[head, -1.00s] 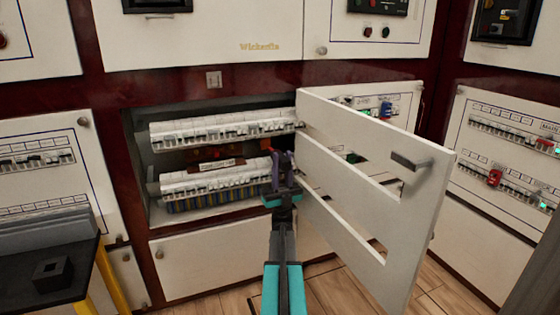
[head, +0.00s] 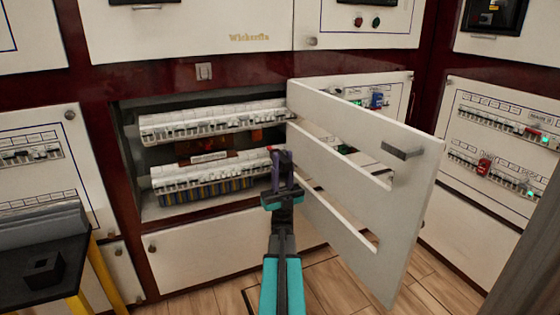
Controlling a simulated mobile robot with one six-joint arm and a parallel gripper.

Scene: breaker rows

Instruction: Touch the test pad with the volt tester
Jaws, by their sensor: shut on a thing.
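My gripper (head: 282,172), with purple fingers, is at the right side of the open breaker cabinet, close to the hinged door. It is shut on the volt tester, of which only a small orange-red part (head: 272,149) seems to show at the fingertips, in front of the right end of the lower breaker row. Most of the tester is hidden or too small to make out. I cannot identify the test pad for certain. A small grey square plate (head: 204,71) is on the maroon frame above the cabinet, well up and left of my gripper.
The white slotted door (head: 395,200) stands open just right of my arm. The upper breaker row (head: 215,122) and lower row (head: 212,175) fill the cabinet, with a brown labelled strip (head: 208,157) between them. A black tray (head: 42,262) is at lower left.

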